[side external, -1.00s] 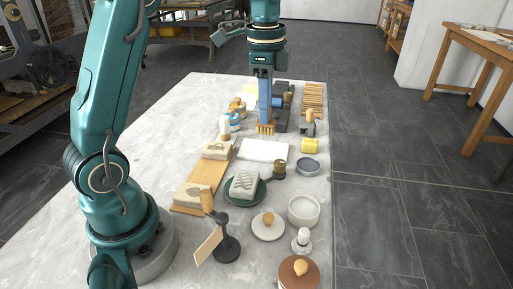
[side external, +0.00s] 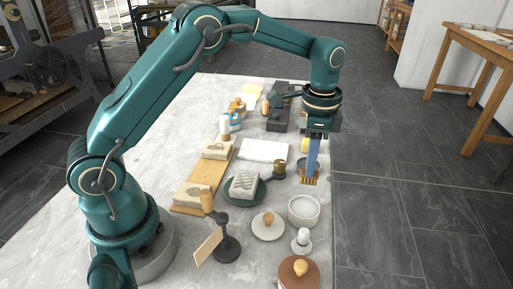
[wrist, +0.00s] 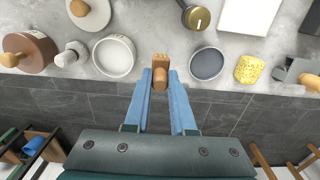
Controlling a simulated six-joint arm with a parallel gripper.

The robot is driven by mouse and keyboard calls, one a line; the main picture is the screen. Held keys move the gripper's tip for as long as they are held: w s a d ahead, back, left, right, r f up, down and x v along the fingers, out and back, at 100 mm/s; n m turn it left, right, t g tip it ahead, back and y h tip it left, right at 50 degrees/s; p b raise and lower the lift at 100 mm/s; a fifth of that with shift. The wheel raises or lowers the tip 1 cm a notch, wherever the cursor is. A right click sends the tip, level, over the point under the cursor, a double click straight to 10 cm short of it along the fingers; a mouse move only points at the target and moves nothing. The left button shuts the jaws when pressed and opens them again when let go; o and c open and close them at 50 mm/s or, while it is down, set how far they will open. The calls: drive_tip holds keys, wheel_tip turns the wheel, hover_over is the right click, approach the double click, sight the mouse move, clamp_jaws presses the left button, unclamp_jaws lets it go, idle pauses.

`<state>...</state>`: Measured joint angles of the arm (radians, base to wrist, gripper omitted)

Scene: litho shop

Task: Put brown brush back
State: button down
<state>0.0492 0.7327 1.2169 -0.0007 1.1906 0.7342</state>
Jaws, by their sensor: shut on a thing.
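The brown brush (side external: 309,179) is held at the tips of my gripper (side external: 312,165), near the right edge of the pale table (side external: 180,115). In the wrist view the brush (wrist: 160,60) sits between the two blue fingers of my gripper (wrist: 160,80), over the table edge strip. The fingers are shut on it. In the side view the brush hides part of a grey round dish (side external: 305,163) behind it. I cannot tell whether the brush touches the table.
A white bowl (side external: 304,210) stands just in front of the brush. A yellow sponge (wrist: 249,68) lies past the grey dish. A brown round lidded pot (side external: 299,272), a white-knobbed piece (side external: 302,240) and a green dish with a carved block (side external: 244,186) are nearby. Dark floor lies right of the table.

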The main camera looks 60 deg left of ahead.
drive_tip(key=shift+f, duration=1.5)
drive_tip(key=shift+f, duration=0.15)
drive_tip(key=c, duration=0.8)
unclamp_jaws()
drive_tip(key=shift+o, duration=0.2)
